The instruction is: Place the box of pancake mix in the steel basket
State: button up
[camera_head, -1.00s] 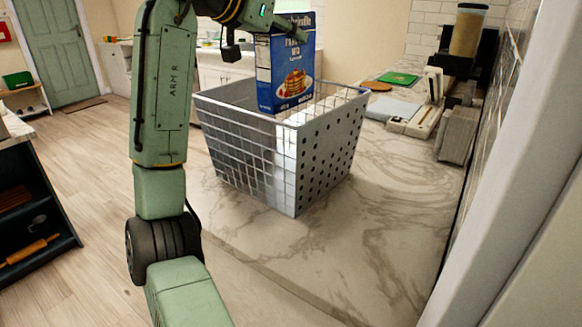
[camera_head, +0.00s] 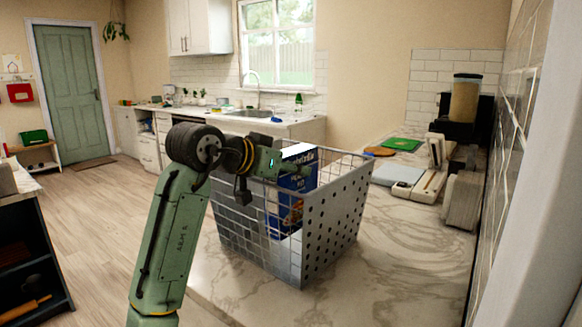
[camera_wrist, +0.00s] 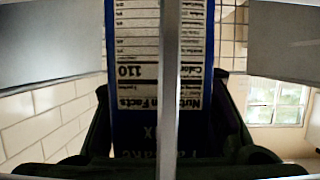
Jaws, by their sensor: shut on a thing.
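The blue box of pancake mix (camera_head: 291,205) is inside the steel basket (camera_head: 335,225), upright, seen through the wire side in the head view. Its lower part is partly hidden by the mesh. My gripper (camera_head: 285,172) is at the basket's rim height, shut on the upper part of the box. In the wrist view the box (camera_wrist: 135,100) fills the middle, its nutrition label showing between the dark fingers, with a basket rim bar (camera_wrist: 169,90) crossing in front. I cannot tell whether the box touches the basket floor.
The basket stands on a marble counter (camera_head: 400,225). Behind it are a green board (camera_head: 402,144), a round wooden board (camera_head: 379,151) and a grey flat item (camera_head: 398,174). A tiled wall bounds the right. Open floor (camera_head: 100,215) lies to the left.

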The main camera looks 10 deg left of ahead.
jog(key=shift+s+f+b, duration=0.1)
jog(key=shift+f+b, duration=0.25)
jog(key=shift+f, duration=0.25)
